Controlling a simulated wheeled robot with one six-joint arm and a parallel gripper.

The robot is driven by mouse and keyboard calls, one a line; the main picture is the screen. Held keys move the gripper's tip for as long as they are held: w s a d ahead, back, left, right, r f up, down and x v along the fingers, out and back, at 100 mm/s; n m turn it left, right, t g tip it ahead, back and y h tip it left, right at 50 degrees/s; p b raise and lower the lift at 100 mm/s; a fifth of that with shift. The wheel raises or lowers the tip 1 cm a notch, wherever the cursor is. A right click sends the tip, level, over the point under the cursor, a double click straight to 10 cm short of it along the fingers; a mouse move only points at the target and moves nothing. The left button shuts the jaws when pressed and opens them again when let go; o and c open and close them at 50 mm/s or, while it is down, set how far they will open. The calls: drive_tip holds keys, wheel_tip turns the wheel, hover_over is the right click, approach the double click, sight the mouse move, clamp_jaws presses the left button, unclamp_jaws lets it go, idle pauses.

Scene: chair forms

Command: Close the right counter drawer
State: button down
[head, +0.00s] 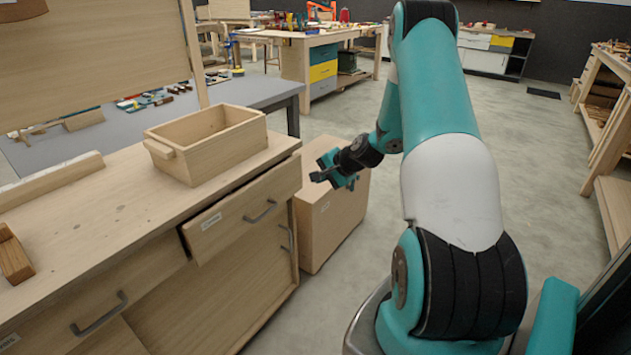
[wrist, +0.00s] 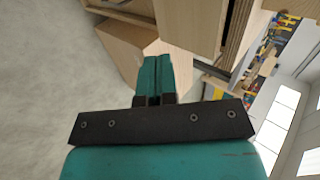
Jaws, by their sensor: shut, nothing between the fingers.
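The right counter drawer (head: 243,215) is partly pulled out of the wooden counter (head: 120,205) in the head view, with a dark gap showing at its left end. It has a grey bar handle (head: 261,212) and a small white label. My gripper (head: 322,175) is in the air to the right of the drawer's right end, apart from it. In the wrist view my gripper (wrist: 154,62) shows its two teal fingers together with nothing between them. Pale wooden panels lie beyond and to the right of the fingers there; I cannot tell which one is the drawer.
An open wooden box (head: 207,143) stands on the countertop above the drawer. The left drawer (head: 95,300) looks shut. A wooden cabinet block (head: 332,220) stands on the floor beyond the counter's end, behind my gripper. Concrete floor (head: 530,150) is clear to the right.

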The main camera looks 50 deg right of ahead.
drive_tip(key=s+a+f+t+b, duration=0.25)
drive_tip(key=a+b, duration=0.85)
drive_tip(key=b, duration=0.6)
drive_tip(key=s+a+f+t+b, duration=0.2)
drive_tip(key=s+a+t+b, duration=0.1)
drive_tip(key=a+b, duration=1.15)
drive_tip(key=p, duration=1.1)
approach(229, 225)
drive_tip(key=shift+g+y, duration=0.3)
drive_tip(key=shift+g, duration=0.05)
drive_tip(key=p+x, duration=0.1)
drive_tip(key=x, duration=0.3)
drive_tip(key=p+x, duration=0.1)
drive_tip(key=x, duration=0.2)
drive_tip(key=shift+w+d+r+p, duration=0.15)
drive_tip(key=shift+d+r+p, duration=0.1)
drive_tip(key=shift+p, duration=0.1)
